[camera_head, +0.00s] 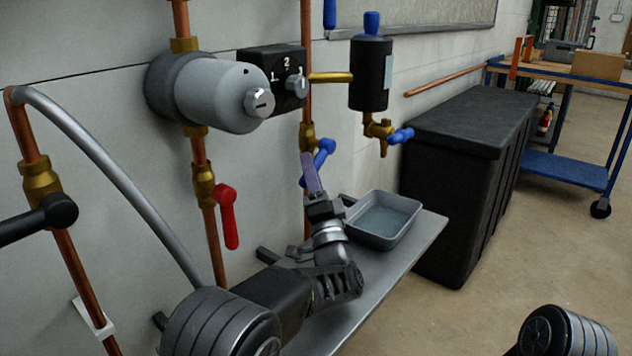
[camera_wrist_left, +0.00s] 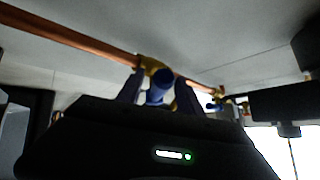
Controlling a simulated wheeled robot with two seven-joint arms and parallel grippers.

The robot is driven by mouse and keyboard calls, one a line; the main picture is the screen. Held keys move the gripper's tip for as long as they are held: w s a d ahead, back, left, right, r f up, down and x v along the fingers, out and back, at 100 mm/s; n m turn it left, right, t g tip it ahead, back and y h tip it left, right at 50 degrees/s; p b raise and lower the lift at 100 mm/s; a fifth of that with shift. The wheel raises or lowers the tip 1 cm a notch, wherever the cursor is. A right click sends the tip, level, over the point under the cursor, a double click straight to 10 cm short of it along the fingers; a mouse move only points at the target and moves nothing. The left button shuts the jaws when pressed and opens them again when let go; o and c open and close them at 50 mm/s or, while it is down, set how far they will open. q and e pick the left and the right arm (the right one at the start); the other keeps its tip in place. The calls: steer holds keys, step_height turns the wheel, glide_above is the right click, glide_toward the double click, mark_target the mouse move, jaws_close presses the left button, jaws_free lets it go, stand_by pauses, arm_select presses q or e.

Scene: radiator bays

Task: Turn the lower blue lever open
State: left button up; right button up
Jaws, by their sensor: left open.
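The lower blue lever (camera_head: 325,150) sits on a brass valve on the vertical copper pipe, slanting down and left in the head view. My left gripper (camera_head: 308,160) is at this lever, its fingers pointing up and hiding part of it. In the left wrist view the blue lever (camera_wrist_left: 160,87) shows end-on between the two spread fingers of the left gripper (camera_wrist_left: 159,92), with the brass valve behind it. The fingers are open; whether either touches the lever I cannot tell. My right gripper is not in view.
A red lever (camera_head: 228,216) hangs on the pipe to the left. A black canister (camera_head: 371,75) with a blue-handled tap (camera_head: 400,135) is to the right. A grey tray (camera_head: 348,207) stands on the metal shelf (camera_head: 425,232) below. A black bin (camera_head: 455,190) stands beyond.

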arm_select(q)
steer(key=shift+s+d+f+h, duration=0.25)
steer(key=shift+s+h, duration=0.05)
steer(key=shift+s, duration=0.2)
steer(key=s+d+f, duration=0.1)
steer(key=s+d, duration=0.3)
steer(key=s, duration=0.8)
steer(key=shift+s+b, duration=0.3)
steer(key=shift+s, duration=0.1)
